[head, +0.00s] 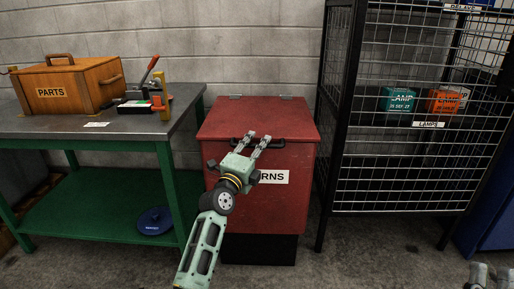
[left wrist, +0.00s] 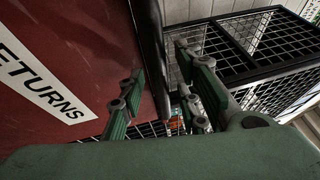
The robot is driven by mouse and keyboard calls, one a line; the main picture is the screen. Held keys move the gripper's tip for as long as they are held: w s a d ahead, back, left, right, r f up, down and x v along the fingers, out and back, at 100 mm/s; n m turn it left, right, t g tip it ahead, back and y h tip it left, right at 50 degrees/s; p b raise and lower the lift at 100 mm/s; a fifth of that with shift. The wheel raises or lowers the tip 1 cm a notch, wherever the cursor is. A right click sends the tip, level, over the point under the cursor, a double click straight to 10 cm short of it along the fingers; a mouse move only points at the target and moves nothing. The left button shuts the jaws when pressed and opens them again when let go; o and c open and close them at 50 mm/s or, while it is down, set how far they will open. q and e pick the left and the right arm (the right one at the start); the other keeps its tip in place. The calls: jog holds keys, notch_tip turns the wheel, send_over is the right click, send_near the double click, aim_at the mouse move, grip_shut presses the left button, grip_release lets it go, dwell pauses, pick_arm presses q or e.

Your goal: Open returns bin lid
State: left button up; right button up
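The red returns bin (head: 300,165) stands by the wall with its lid (head: 258,115) down; hinges show at the lid's back edge. A dark handle (head: 236,142) runs along the lid's front edge. My left gripper (head: 258,137) is at this handle, its fingers apart and pointing toward the lid. In the left wrist view, a dark bar, apparently the handle (left wrist: 149,50), passes between the open fingers of the left gripper (left wrist: 158,62); I cannot tell whether they touch it. My right gripper (head: 481,274) shows only partly at the bottom right corner.
A green workbench (head: 115,140) with a wooden PARTS box (head: 95,80) and a red-handled clamp (head: 150,70) stands to the left. A blue disc (head: 155,220) lies on its lower shelf. A black wire cage (head: 400,165) with lamp boxes stands close on the bin's right.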

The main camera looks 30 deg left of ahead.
pick_arm(q)
grip_shut()
dwell(0.6)
